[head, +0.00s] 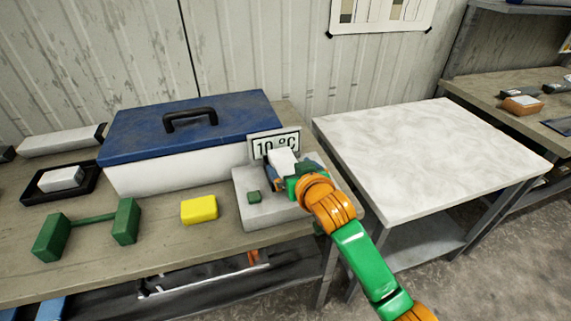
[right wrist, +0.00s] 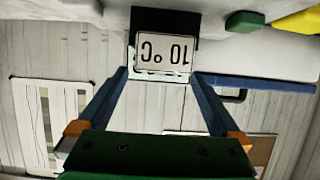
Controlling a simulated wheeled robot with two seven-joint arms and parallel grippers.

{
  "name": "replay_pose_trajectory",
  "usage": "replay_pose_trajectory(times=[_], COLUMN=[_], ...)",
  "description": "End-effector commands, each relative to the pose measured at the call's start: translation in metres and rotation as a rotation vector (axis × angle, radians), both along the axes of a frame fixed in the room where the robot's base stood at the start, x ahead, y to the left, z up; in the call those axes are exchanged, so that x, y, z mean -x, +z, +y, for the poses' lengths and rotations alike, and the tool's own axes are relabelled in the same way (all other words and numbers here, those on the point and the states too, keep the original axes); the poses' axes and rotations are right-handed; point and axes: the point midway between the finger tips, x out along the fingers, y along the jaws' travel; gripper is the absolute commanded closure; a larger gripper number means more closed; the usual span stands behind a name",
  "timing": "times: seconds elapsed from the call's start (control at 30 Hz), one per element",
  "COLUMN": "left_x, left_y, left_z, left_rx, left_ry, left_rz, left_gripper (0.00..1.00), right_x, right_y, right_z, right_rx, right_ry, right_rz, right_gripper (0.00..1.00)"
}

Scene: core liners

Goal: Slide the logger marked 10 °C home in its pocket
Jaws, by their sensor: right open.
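The plate marked 10 °C (head: 276,146) stands at the back of a pale grey block (head: 270,215) on the bench. In the right wrist view the marking (right wrist: 165,52) appears upside down, with a dark patch beside it. A small white piece (head: 283,162) sits in front of the plate, at my right gripper (head: 290,176). I cannot tell how deep it sits in any pocket. My right gripper is open; in the wrist view its blue fingers (right wrist: 160,78) spread to either side of the marking. Contact is unclear. The left gripper is out of view.
A white box with a blue lid (head: 190,125) stands behind on the left. A small green button (head: 254,196) is on the grey block. A yellow block (head: 199,209) and a green barred piece (head: 90,222) lie left. A bare pale table (head: 430,150) is right.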

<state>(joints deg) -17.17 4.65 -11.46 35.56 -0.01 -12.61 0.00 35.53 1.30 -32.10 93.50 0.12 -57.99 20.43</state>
Motion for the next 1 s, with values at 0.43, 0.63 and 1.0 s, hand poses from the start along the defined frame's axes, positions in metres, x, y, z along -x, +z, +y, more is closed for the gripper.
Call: replay_pose_trajectory(times=[0.43,0.63,1.0], left_x=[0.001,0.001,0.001], left_y=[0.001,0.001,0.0], left_z=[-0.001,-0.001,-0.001], left_rx=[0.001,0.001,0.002], left_ry=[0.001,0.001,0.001], left_rz=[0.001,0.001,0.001], left_gripper=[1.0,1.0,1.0], right_x=[-0.022,-0.022,-0.022], right_y=[-0.011,-0.011,-0.008], right_z=[0.008,0.008,0.008], right_rx=[0.0,0.0,-0.001], right_ry=[0.001,0.001,0.001], right_rz=[0.0,0.001,-0.001], right_gripper=[0.03,0.57,0.86])
